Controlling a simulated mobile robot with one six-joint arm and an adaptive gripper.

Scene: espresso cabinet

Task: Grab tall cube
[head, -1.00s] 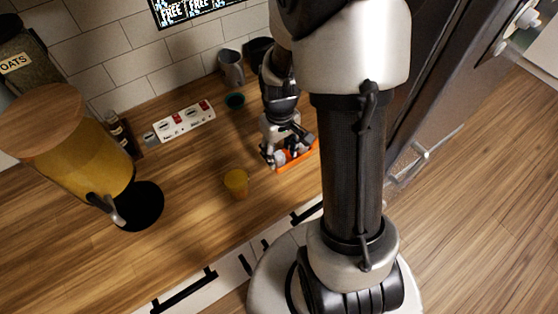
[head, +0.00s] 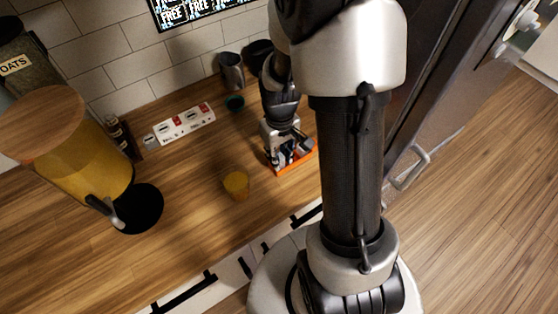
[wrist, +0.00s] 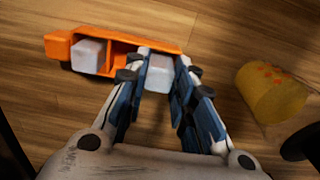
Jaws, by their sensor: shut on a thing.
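An orange tray (head: 297,165) lies on the wooden counter under my gripper (head: 284,163). In the wrist view the tray (wrist: 58,45) holds a white cube (wrist: 89,55) at its left part. A second white block (wrist: 159,73) is between the fingertips of my gripper (wrist: 160,82), at the tray's right end. My gripper is shut on this block. The fingers hide part of the block and of the tray, so its full height and whether it is clear of the tray cannot be told.
A large yellow dispenser (head: 80,150) stands far left.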

